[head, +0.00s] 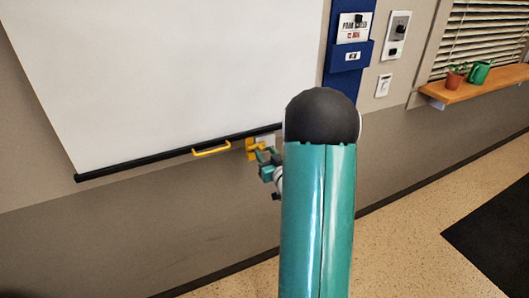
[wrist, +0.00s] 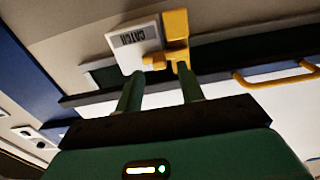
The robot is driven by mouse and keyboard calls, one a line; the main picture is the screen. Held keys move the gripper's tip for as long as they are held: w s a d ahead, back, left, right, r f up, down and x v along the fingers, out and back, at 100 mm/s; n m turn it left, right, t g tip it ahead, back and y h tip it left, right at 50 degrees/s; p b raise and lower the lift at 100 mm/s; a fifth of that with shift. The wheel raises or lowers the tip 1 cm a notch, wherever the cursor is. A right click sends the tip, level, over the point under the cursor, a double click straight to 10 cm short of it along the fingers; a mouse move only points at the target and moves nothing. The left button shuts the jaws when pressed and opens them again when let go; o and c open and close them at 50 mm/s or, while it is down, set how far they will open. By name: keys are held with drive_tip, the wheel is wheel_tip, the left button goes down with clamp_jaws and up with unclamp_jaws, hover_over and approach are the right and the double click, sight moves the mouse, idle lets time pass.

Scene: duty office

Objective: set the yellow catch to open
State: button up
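The yellow catch (head: 251,149) is on the wall by the lower right corner of the white screen (head: 165,75), partly hidden by my gripper. My gripper (head: 266,158) is at the catch. In the wrist view the two green fingers of my gripper (wrist: 160,75) are apart, their tips close below the short yellow arm. I cannot tell whether they touch it.
A yellow pull handle (head: 211,149) is on the screen's black bottom bar (head: 120,169), left of the catch. A blue wall holder (head: 346,70) and switch boxes (head: 397,35) are to the right.

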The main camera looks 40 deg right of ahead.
drive_tip(key=shift+x, duration=0.85)
drive_tip(key=shift+w+f, duration=0.1)
clamp_jaws()
drive_tip(key=shift+s+d, duration=0.3)
drive_tip(key=shift+d, duration=0.6)
drive_tip(key=shift+s+d, duration=0.3)
drive_tip(key=shift+d, duration=0.6)
unclamp_jaws()
drive_tip(key=shift+w+d, duration=0.1)
drive_tip(key=shift+w, duration=0.05)
drive_tip(key=v, duration=1.4)
